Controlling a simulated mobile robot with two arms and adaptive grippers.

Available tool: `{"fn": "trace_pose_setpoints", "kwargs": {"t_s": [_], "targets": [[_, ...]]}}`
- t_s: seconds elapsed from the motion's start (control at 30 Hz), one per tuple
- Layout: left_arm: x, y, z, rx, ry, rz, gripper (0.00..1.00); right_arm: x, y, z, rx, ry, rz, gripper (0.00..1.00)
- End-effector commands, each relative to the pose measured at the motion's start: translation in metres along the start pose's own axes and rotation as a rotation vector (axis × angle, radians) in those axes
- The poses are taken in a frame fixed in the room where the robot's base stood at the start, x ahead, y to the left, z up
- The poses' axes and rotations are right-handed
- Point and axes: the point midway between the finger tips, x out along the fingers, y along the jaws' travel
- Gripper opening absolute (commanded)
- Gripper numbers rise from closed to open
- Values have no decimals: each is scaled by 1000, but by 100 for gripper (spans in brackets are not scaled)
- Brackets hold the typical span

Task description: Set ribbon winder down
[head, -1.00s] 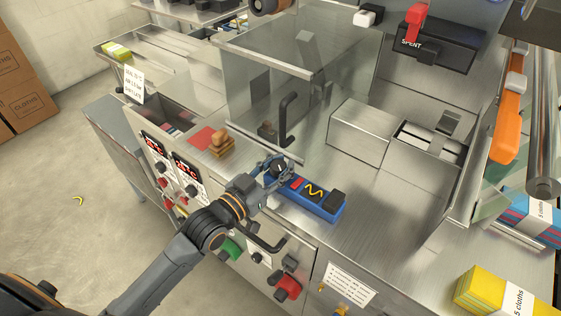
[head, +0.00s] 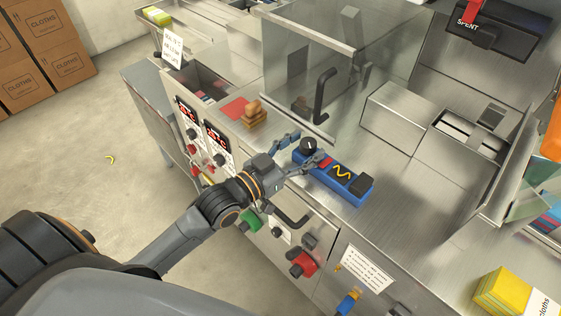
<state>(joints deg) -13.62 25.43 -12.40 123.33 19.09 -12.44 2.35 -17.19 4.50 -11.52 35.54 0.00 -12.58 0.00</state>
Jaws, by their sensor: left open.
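The ribbon winder appears to be the long blue device (head: 347,193) with a black knob at its left end, a red patch, a yellow squiggle and a black block at its right end. It lies flat on the steel worktop near the front edge. My left gripper (head: 308,151) is open at the knob end, with one finger to the left of the black knob and the other near the red patch. I cannot tell whether either finger touches it. My right gripper is not in view.
A clear guard panel with a black handle (head: 322,95) stands behind the device. A wooden stamp-like block (head: 254,113) and red pad (head: 234,107) lie to the left. Front-panel knobs and a red switch (head: 303,263) are below. Yellow cloths (head: 503,291) lie at right. Worktop right of the device is clear.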

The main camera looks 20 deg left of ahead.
Motion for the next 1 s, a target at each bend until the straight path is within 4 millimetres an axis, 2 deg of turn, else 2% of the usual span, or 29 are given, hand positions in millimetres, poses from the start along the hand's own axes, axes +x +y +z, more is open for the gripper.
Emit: {"fn": "trace_pose_setpoints", "kwargs": {"t_s": [0.03,0.2,0.4,0.6,1.0], "targets": [[-12,1,4,0,-4,1,59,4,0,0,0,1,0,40],[-47,0,4,1,-5,1,59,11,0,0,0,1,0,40],[-77,0,3,0,-4,0,59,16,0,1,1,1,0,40],[-90,0,1,1,-1,0,59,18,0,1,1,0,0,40],[-92,0,0,1,1,0,59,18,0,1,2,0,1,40]]}}
